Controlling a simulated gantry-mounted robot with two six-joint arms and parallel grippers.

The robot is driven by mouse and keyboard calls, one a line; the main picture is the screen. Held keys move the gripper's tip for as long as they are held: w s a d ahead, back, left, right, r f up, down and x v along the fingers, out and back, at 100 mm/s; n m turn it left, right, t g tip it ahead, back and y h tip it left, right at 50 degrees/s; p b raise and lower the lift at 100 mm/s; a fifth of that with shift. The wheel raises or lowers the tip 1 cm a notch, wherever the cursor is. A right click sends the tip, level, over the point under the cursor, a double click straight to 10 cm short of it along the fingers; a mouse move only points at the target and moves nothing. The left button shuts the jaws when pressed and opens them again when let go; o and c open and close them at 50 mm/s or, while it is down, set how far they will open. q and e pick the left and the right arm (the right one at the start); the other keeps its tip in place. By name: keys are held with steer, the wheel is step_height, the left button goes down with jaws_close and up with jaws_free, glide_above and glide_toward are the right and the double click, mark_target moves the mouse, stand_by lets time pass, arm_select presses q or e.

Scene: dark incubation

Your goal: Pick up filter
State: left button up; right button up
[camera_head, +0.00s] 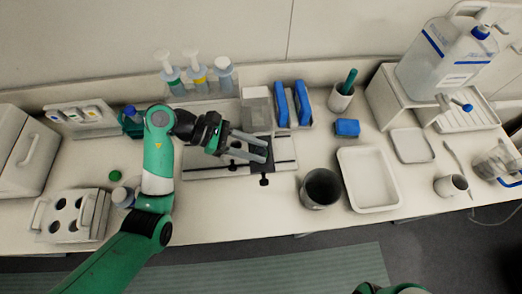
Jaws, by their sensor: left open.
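My left gripper (265,151) reaches in from the left. It is open, with its two grey fingers apart and pointing right over a flat plate-like stand (285,166) with black knobs. The fingers look empty, and they hide part of the stand. I cannot make out a filter for certain; it may be hidden by the gripper or too small to tell. My right gripper is not in view; only a bit of green, likely my right arm, shows at the bottom edge.
Wash bottles (197,78) and a light box (256,108) beside blue upright pieces (302,103) stand behind the stand. A dark cup (320,188) and a white tray (369,179) lie to the right. A rack with round holes (72,215) is at left.

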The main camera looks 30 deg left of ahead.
mark_target(256, 152)
arm_select(q)
jaws_close()
steer(key=shift+r, duration=0.4)
step_height(256, 152, up, 3)
steer(key=shift+f+b, duration=0.2)
steer(key=shift+b, duration=0.4)
steer(key=s+d+r+p, duration=0.2)
steer(key=s+d+r, duration=0.6)
steer(key=s, duration=0.3)
steer(key=shift+d+r, duration=0.3)
steer(key=shift+r, duration=0.5)
